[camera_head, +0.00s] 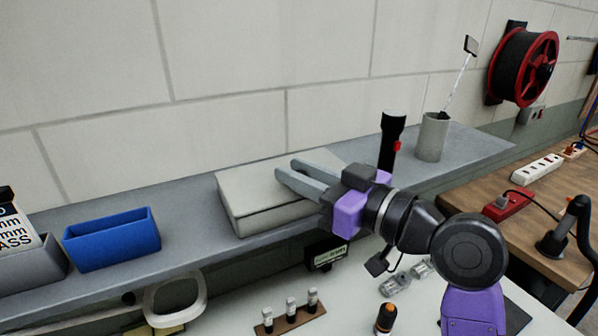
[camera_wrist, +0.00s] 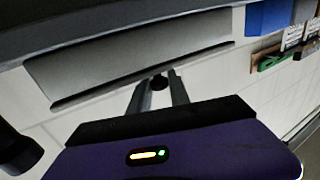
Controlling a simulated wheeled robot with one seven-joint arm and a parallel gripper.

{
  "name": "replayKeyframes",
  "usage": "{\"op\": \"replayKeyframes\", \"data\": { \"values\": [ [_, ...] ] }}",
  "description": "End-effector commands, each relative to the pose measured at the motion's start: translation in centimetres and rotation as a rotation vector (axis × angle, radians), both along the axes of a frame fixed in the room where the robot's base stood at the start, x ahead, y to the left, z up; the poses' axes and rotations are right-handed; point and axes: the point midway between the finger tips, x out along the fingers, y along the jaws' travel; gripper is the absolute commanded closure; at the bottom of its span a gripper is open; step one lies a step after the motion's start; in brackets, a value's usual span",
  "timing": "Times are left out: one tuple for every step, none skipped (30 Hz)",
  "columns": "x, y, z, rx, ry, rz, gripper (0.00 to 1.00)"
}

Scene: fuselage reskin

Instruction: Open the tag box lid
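A pale grey box (camera_head: 250,212), which looks like the tag box, sits on the wall shelf. Its lid (camera_head: 244,181) looks shut, with a seam along the front. My gripper (camera_head: 286,167) reaches in from the right, over the lid's right part in the head view. Its two fingers point left with a gap between them and hold nothing that I can see. I cannot tell whether they touch the lid, and they hide part of it. In the wrist view the fingers (camera_wrist: 159,84) show apart, below a grey panel (camera_wrist: 135,60) that I cannot surely identify.
On the shelf (camera_head: 188,247), a blue bin (camera_head: 112,240) stands to the left. A black flashlight (camera_head: 391,140) and a grey cup (camera_head: 432,138) stand to the right, the flashlight close behind my gripper. A small rack (camera_head: 290,318) is on the bench below.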

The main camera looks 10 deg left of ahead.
Motion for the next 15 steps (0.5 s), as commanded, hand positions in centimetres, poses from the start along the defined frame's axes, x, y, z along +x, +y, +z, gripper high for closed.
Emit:
{"op": "replayKeyframes", "data": {
  "values": [
    [-0.02,-0.01,0.0,0.0,0.0,0.0,0.95],
    [-0.02,-0.01,0.0,0.0,0.0,0.0,1.0],
    [-0.01,-0.02,0.0,0.0,0.0,0.0,1.0],
    [-0.02,-0.01,0.0,0.0,0.0,0.0,1.0],
    [-0.02,-0.03,0.0,0.0,0.0,0.0,1.0],
    [-0.02,-0.03,0.0,0.0,0.0,0.0,1.0],
    [-0.02,-0.02,0.0,0.0,0.0,0.0,1.0],
    [-0.02,-0.02,0.0,0.0,0.0,0.0,1.0],
    [-0.02,-0.03,0.0,0.0,0.0,0.0,1.0],
    [-0.02,-0.02,0.0,0.0,0.0,0.0,1.0],
    [-0.02,-0.03,0.0,0.0,0.0,0.0,1.0],
    [-0.02,-0.03,0.0,0.0,0.0,0.0,1.0],
    [-0.03,-0.03,0.0,0.0,0.0,0.0,1.0],
    [-0.02,-0.03,0.0,0.0,0.0,0.0,1.0],
    [-0.02,-0.03,0.0,0.0,0.0,0.0,1.0]
  ]
}}
